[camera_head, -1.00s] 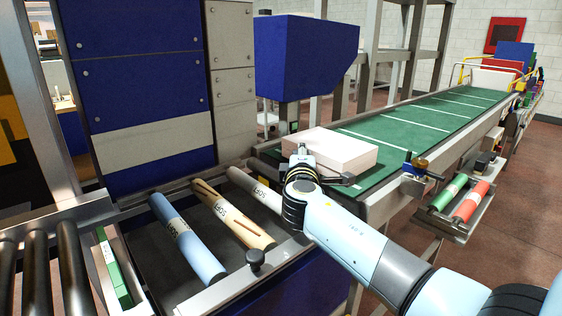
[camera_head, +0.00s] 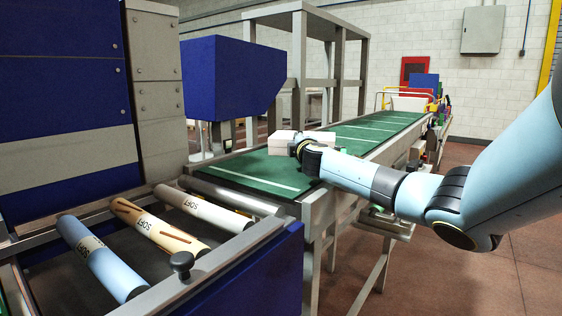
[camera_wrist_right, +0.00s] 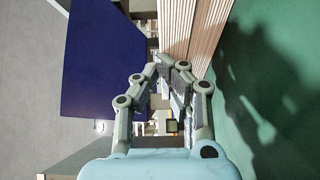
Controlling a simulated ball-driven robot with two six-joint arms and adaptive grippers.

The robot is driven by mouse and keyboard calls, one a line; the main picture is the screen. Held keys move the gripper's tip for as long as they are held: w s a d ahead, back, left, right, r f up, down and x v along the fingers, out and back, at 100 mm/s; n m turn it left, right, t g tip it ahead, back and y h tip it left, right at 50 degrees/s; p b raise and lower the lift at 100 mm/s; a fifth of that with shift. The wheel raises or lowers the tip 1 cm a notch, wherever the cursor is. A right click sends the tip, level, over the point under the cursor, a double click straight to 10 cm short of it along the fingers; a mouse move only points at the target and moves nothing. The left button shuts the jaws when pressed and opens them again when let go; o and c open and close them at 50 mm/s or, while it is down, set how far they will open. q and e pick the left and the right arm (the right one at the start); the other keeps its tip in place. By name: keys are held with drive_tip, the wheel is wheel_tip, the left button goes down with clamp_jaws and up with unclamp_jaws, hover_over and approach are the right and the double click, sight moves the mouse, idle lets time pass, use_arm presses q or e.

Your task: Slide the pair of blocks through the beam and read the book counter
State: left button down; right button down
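A pale pink-white pair of blocks (camera_head: 302,141) lies on the green conveyor belt (camera_head: 235,167). In the right wrist view, the layered page edges of the blocks (camera_wrist_right: 194,30) stand beyond and beside the fingertips. My right gripper (camera_head: 296,147) is at the near side of the blocks, its arm reaching in from the right. In the right wrist view its fingers (camera_wrist_right: 167,66) converge at the tips, with nothing visible between them. Whether they touch the blocks is unclear. My left gripper is out of view. I cannot make out a beam sensor or a counter display.
A blue housing (camera_head: 232,78) hangs beside the belt. Blue, wooden and grey labelled rollers lie at the near left; the wooden roller (camera_head: 160,228) is in the middle. A metal frame (camera_head: 299,60) stands behind. The belt beyond the blocks is clear for a stretch.

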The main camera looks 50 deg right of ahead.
drive_tip(key=shift+d+f, duration=0.1)
drive_tip(key=shift+d, duration=0.7)
drive_tip(key=shift+w+d+b, duration=0.1)
drive_tip(key=shift+d+b, duration=0.2)
drive_tip(key=shift+r, duration=0.2)
drive_tip(key=shift+a, duration=0.1)
